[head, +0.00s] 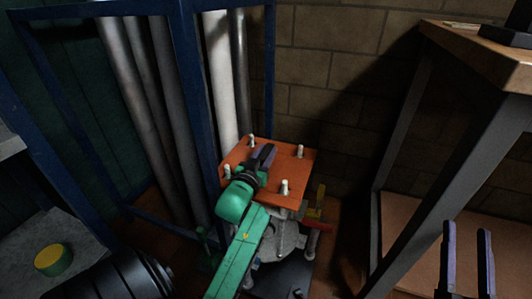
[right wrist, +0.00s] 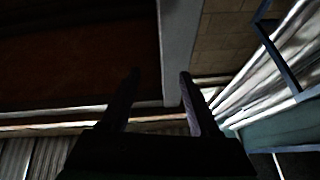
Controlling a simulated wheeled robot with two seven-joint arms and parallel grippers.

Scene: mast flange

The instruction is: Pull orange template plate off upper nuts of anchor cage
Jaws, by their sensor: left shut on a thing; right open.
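The orange template plate (head: 290,165) shows in the middle of the head view, roughly level, with pale bolt ends standing up through it near its corners. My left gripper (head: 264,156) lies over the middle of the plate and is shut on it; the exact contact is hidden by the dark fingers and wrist. Grey metal parts of the anchor cage (head: 287,236) show below the plate, partly hidden by my green arm. The upper nuts under the plate cannot be made out. My right gripper (head: 467,229) is open and empty at the lower right, apart from the plate.
A blue frame (head: 203,110) holding tall grey pipes (head: 150,110) stands close behind and left of the plate. A wooden-topped table (head: 485,50) with grey legs is at the right. A brick wall (head: 335,70) closes the back. A yellow-topped round object (head: 54,259) sits lower left.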

